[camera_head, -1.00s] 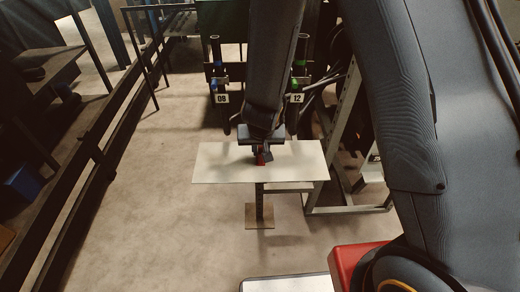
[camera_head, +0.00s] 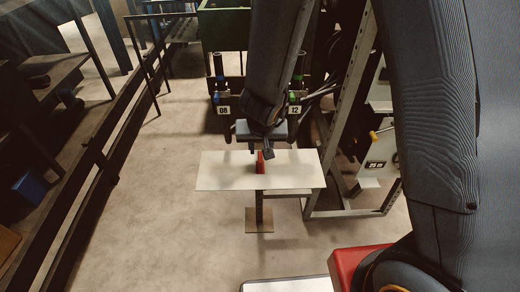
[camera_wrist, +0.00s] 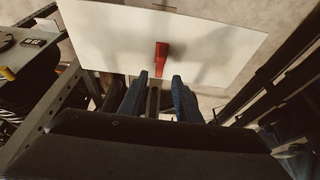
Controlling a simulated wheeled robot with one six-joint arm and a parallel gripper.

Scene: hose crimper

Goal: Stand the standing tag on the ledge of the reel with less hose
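The red standing tag (camera_head: 260,163) stands upright on the white tabletop (camera_head: 220,172). In the wrist view the red tag (camera_wrist: 161,60) shows just beyond my fingertips, between their lines. My gripper (camera_head: 261,151) is above the table, near the tag. In the wrist view the two dark blue fingers of my gripper (camera_wrist: 160,79) are apart with nothing between them. I cannot make out reels with hose or their ledges clearly.
Behind the table are number plates 08 (camera_head: 223,110) and 12 (camera_head: 295,110). A metal frame (camera_head: 347,120) stands right of the table, with a plate marked 55 (camera_head: 376,166) beyond it. A dark rail (camera_head: 105,118) runs along the left. The floor (camera_head: 165,235) between is clear.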

